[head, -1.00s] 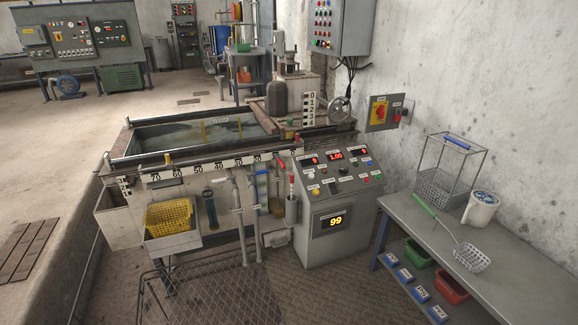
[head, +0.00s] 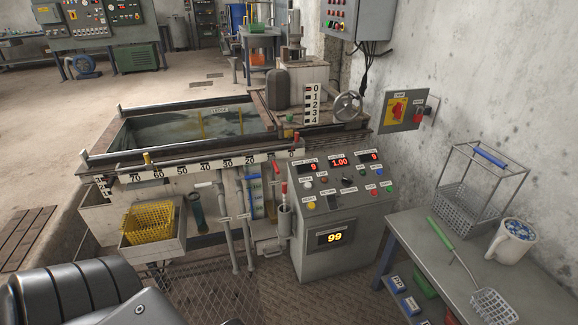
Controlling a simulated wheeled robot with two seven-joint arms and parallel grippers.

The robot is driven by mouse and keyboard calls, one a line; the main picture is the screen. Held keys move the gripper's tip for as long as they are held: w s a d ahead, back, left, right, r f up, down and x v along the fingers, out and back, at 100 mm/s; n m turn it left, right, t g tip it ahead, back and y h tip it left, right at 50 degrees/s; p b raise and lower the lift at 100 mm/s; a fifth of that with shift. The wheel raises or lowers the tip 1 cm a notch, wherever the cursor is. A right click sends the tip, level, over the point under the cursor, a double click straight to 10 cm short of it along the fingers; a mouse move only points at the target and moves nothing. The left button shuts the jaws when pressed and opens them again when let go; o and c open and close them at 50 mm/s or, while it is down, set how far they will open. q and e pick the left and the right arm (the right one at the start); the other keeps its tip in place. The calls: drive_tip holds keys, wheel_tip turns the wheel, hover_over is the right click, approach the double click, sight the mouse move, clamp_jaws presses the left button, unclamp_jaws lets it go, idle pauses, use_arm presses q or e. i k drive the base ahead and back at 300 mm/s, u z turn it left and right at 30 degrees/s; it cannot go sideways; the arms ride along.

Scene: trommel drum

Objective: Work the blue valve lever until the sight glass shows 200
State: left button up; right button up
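The blue valve lever (head: 254,177) sits on top of a pipe at the front of the water tank (head: 110,160), left of the control console. It lies roughly sideways. Just beside and below it is a narrow upright gauge strip (head: 257,205), which looks like the sight glass; its reading is too small to make out. The console's lower display (head: 330,238) reads 99. A black ribbed part of my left arm fills the lower left corner. Neither gripper shows.
Red-handled (head: 276,167) and white-handled (head: 204,185) levers flank the blue one. A yellow basket (head: 148,222) stands in a tray at the tank's left front. The control console (head: 320,255) stands close on the right. A grey bench (head: 430,250) is farther right.

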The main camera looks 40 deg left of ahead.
sight(253, 177)
drive_tip(key=u, duration=0.05)
drive_tip(key=i, duration=0.85)
drive_tip(key=u, duration=1.1)
drive_tip(key=i, duration=0.6)
drive_tip(key=u, duration=0.65)
